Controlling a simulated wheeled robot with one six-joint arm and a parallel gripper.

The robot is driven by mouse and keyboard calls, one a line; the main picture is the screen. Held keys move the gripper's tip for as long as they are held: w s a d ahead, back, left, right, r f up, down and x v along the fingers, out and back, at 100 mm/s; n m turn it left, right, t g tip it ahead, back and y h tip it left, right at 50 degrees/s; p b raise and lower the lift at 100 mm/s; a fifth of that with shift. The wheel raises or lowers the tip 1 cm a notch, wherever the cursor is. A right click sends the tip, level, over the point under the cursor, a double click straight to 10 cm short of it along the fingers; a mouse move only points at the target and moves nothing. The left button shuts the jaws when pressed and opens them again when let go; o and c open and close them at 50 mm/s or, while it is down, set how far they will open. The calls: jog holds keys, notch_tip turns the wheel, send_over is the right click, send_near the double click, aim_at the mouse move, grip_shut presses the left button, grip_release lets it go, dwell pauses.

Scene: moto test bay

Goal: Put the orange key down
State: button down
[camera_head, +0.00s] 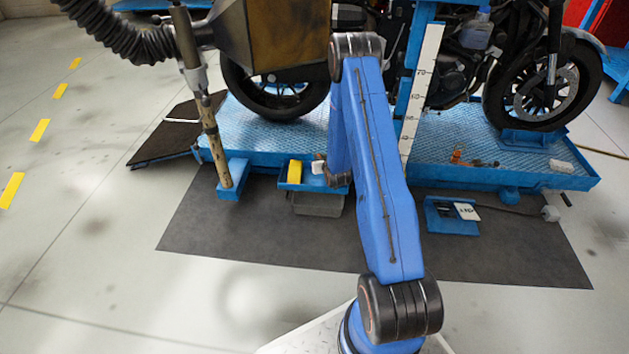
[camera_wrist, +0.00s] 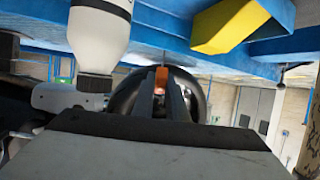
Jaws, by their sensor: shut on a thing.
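The orange key (camera_wrist: 162,75) shows as a small orange piece between the fingertips of my gripper (camera_wrist: 161,92) in the wrist view. My gripper is shut on it. Most of the key is hidden by the fingers, and I cannot tell whether it touches anything beyond them. In the head view my blue arm hides the gripper and the key.
A blue lift platform (camera_head: 480,178) holds a motorcycle (camera_head: 545,75). A yellow block (camera_head: 295,171) and a white bottle (camera_head: 318,168) are at its front edge; the bottle (camera_wrist: 98,38) is close left in the wrist view. A blue tray (camera_head: 440,222) lies on the dark mat (camera_head: 250,237).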

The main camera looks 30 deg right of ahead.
jog(key=shift+d+f, duration=0.25)
jog(key=shift+d, duration=0.15)
jog(key=shift+f, duration=4.95)
jog(key=shift+f, duration=0.6)
jog(key=c, duration=2)
grip_release()
jog(key=shift+c, duration=0.2)
jog(key=shift+r, duration=0.15)
